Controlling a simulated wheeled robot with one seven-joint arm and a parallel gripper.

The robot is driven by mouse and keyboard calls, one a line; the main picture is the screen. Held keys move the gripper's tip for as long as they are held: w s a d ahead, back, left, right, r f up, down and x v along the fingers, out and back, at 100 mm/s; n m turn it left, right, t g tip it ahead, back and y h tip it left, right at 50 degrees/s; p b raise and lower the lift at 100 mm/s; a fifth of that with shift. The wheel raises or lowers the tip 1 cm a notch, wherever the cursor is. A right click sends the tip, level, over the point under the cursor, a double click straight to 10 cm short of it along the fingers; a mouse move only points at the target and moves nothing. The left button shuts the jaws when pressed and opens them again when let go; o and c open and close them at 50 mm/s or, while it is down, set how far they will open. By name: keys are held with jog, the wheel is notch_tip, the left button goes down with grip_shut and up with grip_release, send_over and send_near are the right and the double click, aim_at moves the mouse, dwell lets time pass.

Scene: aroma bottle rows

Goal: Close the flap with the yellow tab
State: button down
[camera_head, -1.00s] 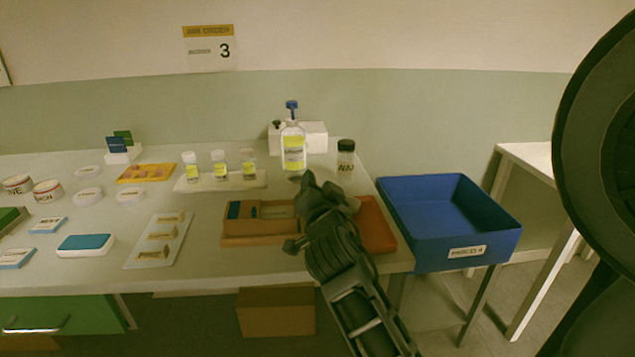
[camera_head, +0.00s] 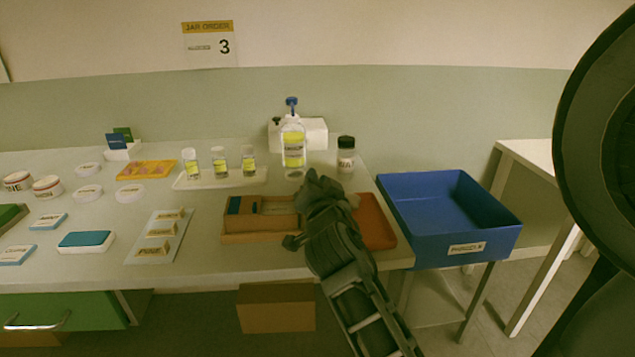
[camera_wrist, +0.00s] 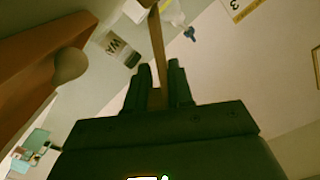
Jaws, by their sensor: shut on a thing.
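The low wooden box (camera_head: 262,238) stands near the table's front right, with blue and brown pieces inside. My gripper (camera_head: 318,185) is at its right end, between it and the red-orange tray (camera_head: 376,222), and hides that end. In the wrist view my gripper (camera_wrist: 160,88) is closed on a thin brown strip (camera_wrist: 156,45), which looks like the edge of a flap. I cannot make out a yellow tab in either view.
A jar with a black lid (camera_head: 346,158) and a pump bottle (camera_head: 293,150) stand behind my gripper. Several small yellow-labelled bottles stand on a white tray (camera_head: 240,180). A blue bin (camera_head: 450,215) is off the table's right edge.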

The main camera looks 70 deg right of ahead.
dwell(0.3)
jog(key=n, duration=0.1)
jog(key=w+r+n, duration=0.1)
jog(key=n, duration=0.1)
jog(key=w+a+n, duration=0.1)
jog(key=n, duration=0.1)
jog(key=shift+w+r, duration=0.25)
jog(key=n, duration=0.1)
jog(key=w+n, duration=0.1)
jog(key=n, duration=0.1)
jog(key=w+a+n, duration=0.1)
jog(key=n, duration=0.1)
jog(key=shift+w+r, duration=0.15)
jog(key=shift+w, duration=0.1)
jog(key=n, duration=0.1)
jog(key=w+n, duration=0.1)
jog(key=n, duration=0.1)
jog(key=w+a+n, duration=0.1)
jog(key=shift+w+f+p, duration=0.15)
jog(key=shift+f+p, duration=0.2)
jog(key=shift+f, duration=0.05)
jog(key=shift+w+a+f+n+p, duration=0.1)
jog(key=shift+w+f+n, duration=0.2)
jog(key=shift+n, duration=0.45)
jog(key=shift+w+a+f+n+p, duration=0.15)
jog(key=shift+w+f+n, duration=0.1)
jog(key=shift+n, duration=0.55)
jog(key=shift+w+a+f+n+p, duration=0.1)
jog(key=shift+w+f+n, duration=0.2)
jog(key=shift+n, duration=0.45)
